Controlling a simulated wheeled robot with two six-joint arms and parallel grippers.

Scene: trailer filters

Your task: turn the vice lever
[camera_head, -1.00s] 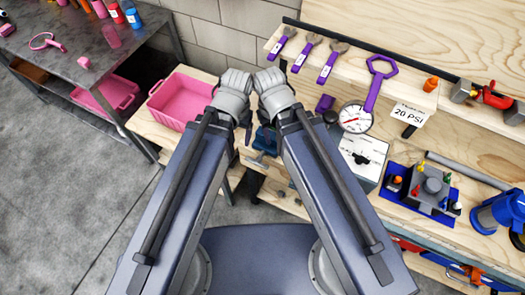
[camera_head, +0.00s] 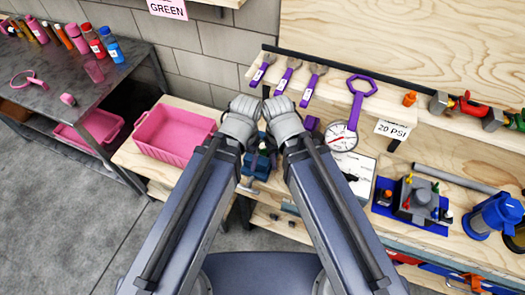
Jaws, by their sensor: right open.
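The blue vice (camera_head: 259,170) sits on the bench edge in the middle of the picture, partly hidden between my two forearms. A thin grey bar (camera_head: 247,187), which looks like its lever, shows at its lower front. My right gripper (camera_head: 272,157) points down beside the vice, open, with its fingers mostly hidden by my wrist. My left gripper is hidden behind my left wrist and forearm, so its fingers cannot be made out. I cannot tell whether either gripper touches the vice or the lever.
A pink bin (camera_head: 173,135) stands left of the vice. Purple-handled wrenches (camera_head: 287,76), a round gauge (camera_head: 341,137) and a "20 PSI" card (camera_head: 392,130) are behind and right. A blue tray (camera_head: 383,206) holding a grey fixture is farther right. A dark metal table (camera_head: 60,75) is at left.

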